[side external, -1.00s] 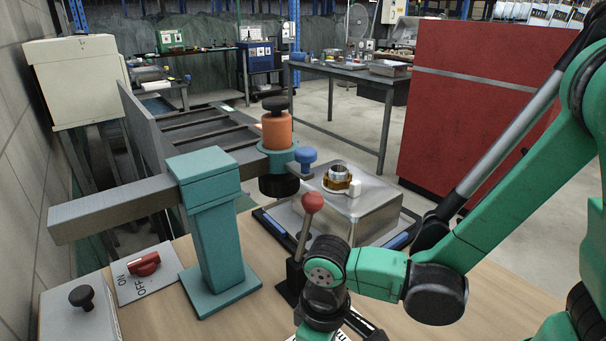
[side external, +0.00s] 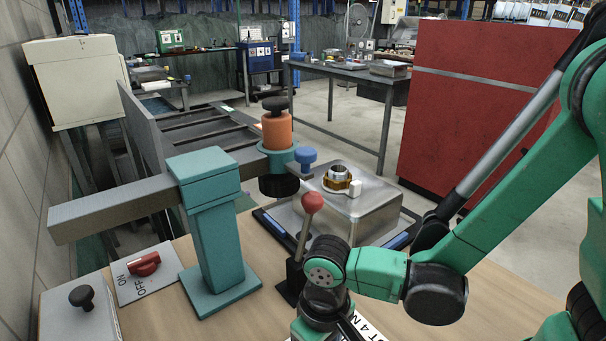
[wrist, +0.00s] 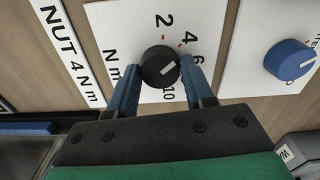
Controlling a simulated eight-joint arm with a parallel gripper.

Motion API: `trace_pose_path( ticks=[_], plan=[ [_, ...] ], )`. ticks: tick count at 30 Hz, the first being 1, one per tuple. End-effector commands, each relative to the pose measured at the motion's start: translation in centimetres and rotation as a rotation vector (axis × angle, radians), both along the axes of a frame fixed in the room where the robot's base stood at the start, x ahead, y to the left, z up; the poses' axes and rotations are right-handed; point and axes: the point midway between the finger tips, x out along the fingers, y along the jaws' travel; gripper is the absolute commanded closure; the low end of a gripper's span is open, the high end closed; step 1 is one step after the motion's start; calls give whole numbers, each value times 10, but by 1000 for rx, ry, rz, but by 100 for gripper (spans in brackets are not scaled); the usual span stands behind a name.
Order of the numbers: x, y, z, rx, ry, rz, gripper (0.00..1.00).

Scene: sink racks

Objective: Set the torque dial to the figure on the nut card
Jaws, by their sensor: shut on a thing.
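The nut card (wrist: 85,75) at upper left in the wrist view is white and reads "NUT 4 Nm"; part of it also shows at the bottom edge of the side external view (side external: 369,326). The torque dial (wrist: 158,60) is a black round knob with a white pointer line, on a white plate marked 2, 4, 6 and 10 and "Nm". The pointer slants up and right, roughly towards 6; its exact reading is hard to tell. My gripper (wrist: 160,70) is shut on the dial, a blue finger on each side. The right finger hides part of the scale.
A blue knob (wrist: 289,60) on another white plate stands to the right of the dial. In the side external view, a red-topped lever (side external: 312,203) stands close behind my wrist. A teal post (side external: 213,240) and a red ON/OFF switch (side external: 145,264) are to the left.

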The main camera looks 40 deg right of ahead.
Motion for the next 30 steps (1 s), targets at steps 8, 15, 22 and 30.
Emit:
trace_pose_path(
  ticks=[8,15,22,30],
  plan=[
    [0,0,0,0,-1,1,22],
    [0,0,1,0,-1,1,22],
    [0,0,17,0,-1,1,22],
    [0,0,46,0,-1,1,22]
  ],
)
